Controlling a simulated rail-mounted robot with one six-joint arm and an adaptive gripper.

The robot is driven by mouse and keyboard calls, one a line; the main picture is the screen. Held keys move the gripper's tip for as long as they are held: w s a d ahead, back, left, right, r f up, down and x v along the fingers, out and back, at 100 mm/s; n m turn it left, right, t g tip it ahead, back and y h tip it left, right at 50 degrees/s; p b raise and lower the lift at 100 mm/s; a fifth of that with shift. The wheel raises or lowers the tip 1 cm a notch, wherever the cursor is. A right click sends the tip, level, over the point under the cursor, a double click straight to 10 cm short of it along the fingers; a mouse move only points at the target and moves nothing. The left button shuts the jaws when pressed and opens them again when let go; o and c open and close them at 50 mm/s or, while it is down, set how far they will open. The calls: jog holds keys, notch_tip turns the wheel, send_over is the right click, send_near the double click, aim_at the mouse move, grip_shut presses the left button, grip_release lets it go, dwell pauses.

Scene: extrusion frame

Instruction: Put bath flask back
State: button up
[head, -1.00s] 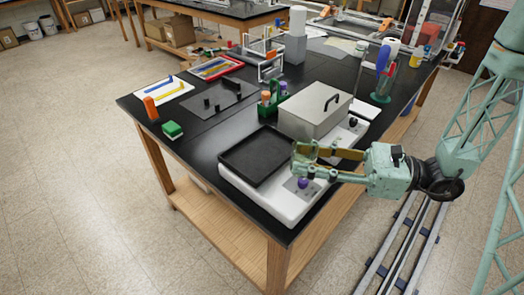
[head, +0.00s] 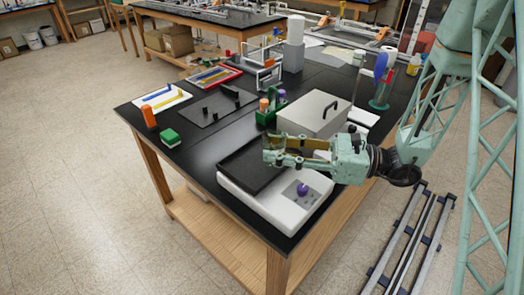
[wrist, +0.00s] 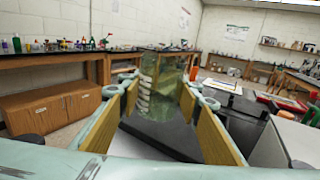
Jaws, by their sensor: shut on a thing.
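My gripper (head: 271,151) is shut on a clear glass flask, taken as the bath flask, which shows between the pads in the wrist view (wrist: 160,88). The flask has pale markings on its side and looks roughly upright. In the head view its outline is hard to make out. My gripper is above the black flat top (head: 249,167) of a white bench unit (head: 277,207). A purple knob (head: 303,188) is on the unit's front panel. A grey metal box with a lid handle (head: 311,116), possibly the bath, stands just behind my gripper.
A green rack (head: 266,117) with orange and purple-topped items stands behind the black top. A green block (head: 170,138) and an orange-capped item (head: 150,112) stand near the left edge. Bare black bench lies left of the unit.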

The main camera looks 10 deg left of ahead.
jog(key=shift+w+a+f+b, duration=0.1)
jog(key=shift+w+a, duration=0.45)
jog(key=shift+a, duration=0.25)
jog(key=shift+w+a+f+b, duration=0.15)
jog(key=shift+w+a, duration=0.35)
jog(key=shift+a, duration=0.3)
jog(key=shift+w+a+b, duration=0.1)
jog(key=shift+w+a, duration=0.45)
jog(key=shift+a, duration=0.25)
jog(key=shift+f, duration=0.1)
jog(key=shift+f+b, duration=0.55)
jog(key=shift+f, duration=1.15)
jog(key=shift+f, duration=0.1)
jog(key=o, duration=0.8)
jog(key=shift+o, duration=0.2)
jog(key=shift+d, duration=0.1)
jog(key=shift+w+d+p, duration=0.15)
jog(key=shift+d+p, duration=0.75)
jog(key=shift+d, duration=5)
jog(key=shift+r, duration=0.25)
